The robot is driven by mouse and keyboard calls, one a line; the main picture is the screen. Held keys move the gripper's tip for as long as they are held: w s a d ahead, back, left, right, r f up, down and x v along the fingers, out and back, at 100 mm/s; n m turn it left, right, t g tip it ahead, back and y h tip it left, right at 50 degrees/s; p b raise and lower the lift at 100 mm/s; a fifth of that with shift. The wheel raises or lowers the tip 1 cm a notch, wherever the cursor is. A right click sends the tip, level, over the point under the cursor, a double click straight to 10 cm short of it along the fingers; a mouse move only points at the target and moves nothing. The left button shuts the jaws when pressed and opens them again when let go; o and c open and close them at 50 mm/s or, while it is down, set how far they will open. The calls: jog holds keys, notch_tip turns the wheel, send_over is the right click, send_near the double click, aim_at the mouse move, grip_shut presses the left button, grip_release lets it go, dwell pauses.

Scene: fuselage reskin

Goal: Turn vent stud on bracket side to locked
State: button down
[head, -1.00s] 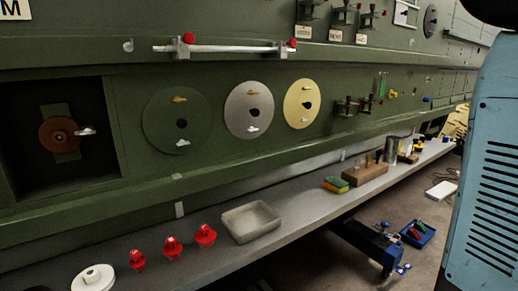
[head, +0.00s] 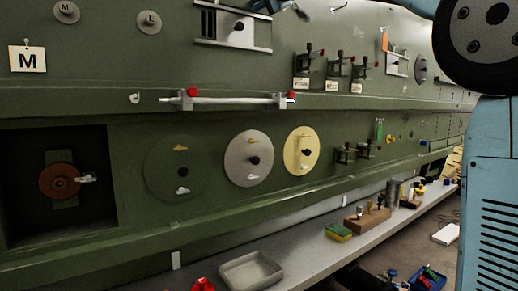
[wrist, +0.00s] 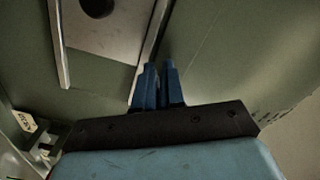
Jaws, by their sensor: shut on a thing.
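The vent (head: 238,31) is a light plate with a dark round hole, set between two rails beside dark slats, high on the green fuselage panel. It also shows at the upper left of the wrist view (wrist: 118,38). My gripper (head: 273,6) is at the vent's upper right corner, at the top edge of the head view. In the wrist view its blue fingers (wrist: 159,66) are close together beside the end of a rail. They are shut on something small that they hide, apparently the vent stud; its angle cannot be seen.
Red-knobbed clamp brackets (head: 333,68) stick out to the right below the vent. A silver bar with red knobs (head: 235,101) runs below it. Round discs (head: 249,158) sit lower. A grey shelf (head: 300,256) holds a tray and blocks.

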jog(key=shift+s+a+r, duration=0.15)
jog(key=shift+a+r, duration=0.05)
jog(key=shift+r, duration=0.55)
jog(key=shift+s+a, duration=0.1)
dwell(0.4)
jog(key=shift+s+a, duration=0.2)
jog(key=shift+a, duration=0.05)
jog(key=v, duration=0.6)
jog(key=shift+f, duration=0.1)
dwell(0.4)
jog(key=shift+w+a+f+n, duration=0.15)
jog(key=shift+w+f+n, duration=0.35)
jog(key=shift+w+n, duration=0.55)
jog(key=shift+w+a+f+n, duration=0.15)
jog(key=shift+w+f+n, duration=0.4)
jog(key=shift+w+n, duration=0.55)
jog(key=shift+w+a+f+n, duration=0.1)
jog(key=shift+w+f+n, duration=0.4)
jog(key=shift+w+n, duration=0.55)
jog(key=shift+w, duration=0.2)
